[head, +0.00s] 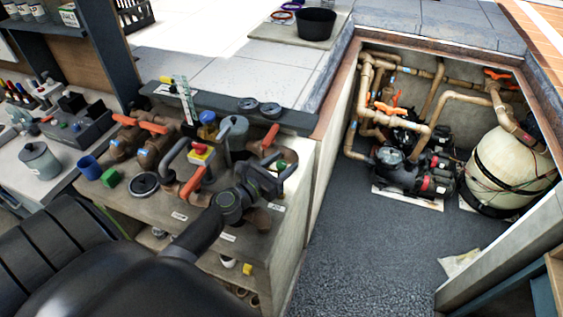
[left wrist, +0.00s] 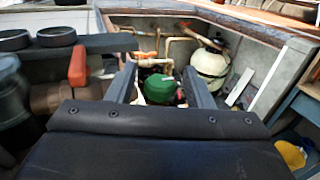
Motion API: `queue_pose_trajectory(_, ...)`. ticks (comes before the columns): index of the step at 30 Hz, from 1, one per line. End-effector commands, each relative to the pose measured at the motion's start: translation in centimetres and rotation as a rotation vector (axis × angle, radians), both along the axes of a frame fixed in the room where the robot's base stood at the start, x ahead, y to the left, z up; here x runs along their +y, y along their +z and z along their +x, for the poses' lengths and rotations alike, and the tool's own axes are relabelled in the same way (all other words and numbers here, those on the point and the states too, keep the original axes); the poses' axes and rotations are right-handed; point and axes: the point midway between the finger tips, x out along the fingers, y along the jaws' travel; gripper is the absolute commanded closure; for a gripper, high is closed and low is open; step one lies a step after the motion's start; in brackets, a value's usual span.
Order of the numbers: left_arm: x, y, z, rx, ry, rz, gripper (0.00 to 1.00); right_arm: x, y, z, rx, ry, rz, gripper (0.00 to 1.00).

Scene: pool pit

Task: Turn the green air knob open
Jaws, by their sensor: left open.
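The green air knob (head: 281,164) shows as a small green patch near the right end of the bench, partly hidden by my left gripper. In the left wrist view the green knob (left wrist: 166,90) is round and sits between the two fingers. My left gripper (head: 274,178) is open, its fingers pointing toward the knob. The fingers (left wrist: 160,82) stand on either side of the knob in the left wrist view, with a gap visible. I cannot tell whether they touch it. My right gripper is not in view.
Beyond the bench, a pit holds pumps (head: 405,175) and a cream tank (head: 505,170).

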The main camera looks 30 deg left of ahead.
Motion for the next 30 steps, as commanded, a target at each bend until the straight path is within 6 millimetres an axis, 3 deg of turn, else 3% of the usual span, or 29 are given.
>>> queue_pose_trajectory(6,0.0,0.0,0.0,0.000,0.000,0.000,0.53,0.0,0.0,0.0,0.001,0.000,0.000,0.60)
queue_pose_trajectory(16,0.0,0.0,0.0,0.000,0.000,0.000,0.95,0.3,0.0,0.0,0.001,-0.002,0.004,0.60)
queue_pose_trajectory(30,-0.1,0.2,0.1,0.000,0.121,-0.004,0.96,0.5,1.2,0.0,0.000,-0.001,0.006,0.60)
